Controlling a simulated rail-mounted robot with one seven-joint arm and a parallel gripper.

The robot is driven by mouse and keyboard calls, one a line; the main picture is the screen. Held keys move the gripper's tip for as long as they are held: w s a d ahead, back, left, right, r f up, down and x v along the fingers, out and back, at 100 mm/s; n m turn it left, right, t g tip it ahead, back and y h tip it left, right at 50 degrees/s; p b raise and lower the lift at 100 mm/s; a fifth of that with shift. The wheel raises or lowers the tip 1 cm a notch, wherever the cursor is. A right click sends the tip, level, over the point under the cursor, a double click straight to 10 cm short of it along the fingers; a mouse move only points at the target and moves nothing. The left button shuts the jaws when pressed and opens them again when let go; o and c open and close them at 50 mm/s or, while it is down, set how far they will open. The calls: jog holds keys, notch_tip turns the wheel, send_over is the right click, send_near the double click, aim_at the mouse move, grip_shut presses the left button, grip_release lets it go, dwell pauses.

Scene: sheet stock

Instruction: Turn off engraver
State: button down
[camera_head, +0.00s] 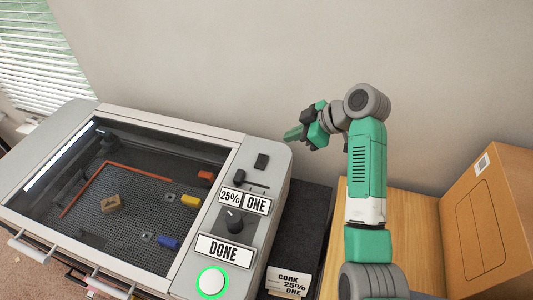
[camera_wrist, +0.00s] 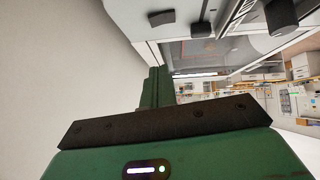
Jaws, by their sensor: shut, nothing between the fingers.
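The engraver (camera_head: 265,205) stands at the left in the head view with its clear lid closed. Its right panel carries a black rocker switch (camera_head: 261,161), a slider (camera_head: 239,178), a dark knob (camera_head: 234,221), labels reading "25%", "ONE" and "DONE" (camera_head: 224,249), and a round white button (camera_head: 212,281) with a lit green ring. My gripper (camera_head: 293,134) is shut and empty, above and beyond the panel's back right corner, apart from the switch. In the wrist view the shut green fingers (camera_wrist: 155,88) point toward the panel, where the switch (camera_wrist: 162,18) and knob (camera_wrist: 282,16) show.
Inside the engraver lie a small wooden piece (camera_head: 110,204) and yellow, blue and red blocks. A card reading "CORK 25% ONE" (camera_head: 289,281) lies right of the engraver. A cardboard box (camera_head: 490,225) stands at the far right. The wall is behind my arm.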

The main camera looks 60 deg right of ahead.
send_over(259, 156)
jog(key=s, duration=0.3)
jog(key=f, duration=0.7)
jog(key=shift+s+a, duration=0.15)
jog(key=shift+a, duration=0.15)
jog(key=shift+d+f, duration=0.15)
jog(key=shift+f, duration=0.85)
jog(key=shift+d+f, duration=0.15)
jog(key=shift+f, duration=0.85)
